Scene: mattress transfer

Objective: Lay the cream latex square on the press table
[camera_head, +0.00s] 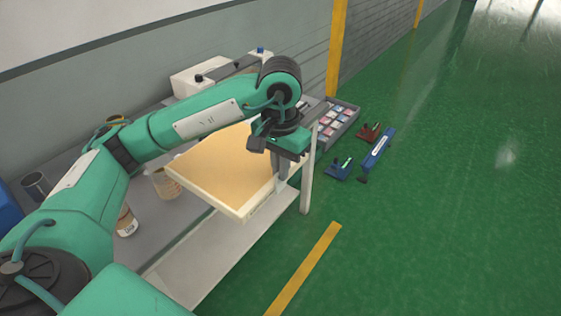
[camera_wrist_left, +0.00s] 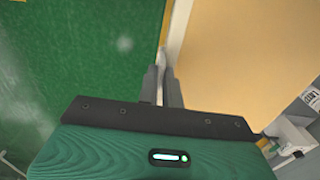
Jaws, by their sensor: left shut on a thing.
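The cream latex square (camera_head: 210,168) is a flat slab with a tan top and pale edges, at the middle of the head view. It lies roughly level over the grey worktop along the wall; I cannot tell if it rests on it. My left gripper (camera_head: 281,184) is at the slab's right edge, shut on it. In the left wrist view the fingers (camera_wrist_left: 163,88) meet at the pale edge of the slab (camera_wrist_left: 250,50). The grey worktop (camera_head: 75,203) shows left of the slab, partly hidden by my left arm. My right gripper is out of view.
A brown jar (camera_head: 126,222), a beaker (camera_head: 165,184) and a dark cup (camera_head: 37,184) stand on the worktop. A tray of small coloured pieces (camera_head: 336,122) is beyond the slab. Blue tools (camera_head: 378,151) lie to the right. The green floor (camera_head: 440,220) is mostly clear.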

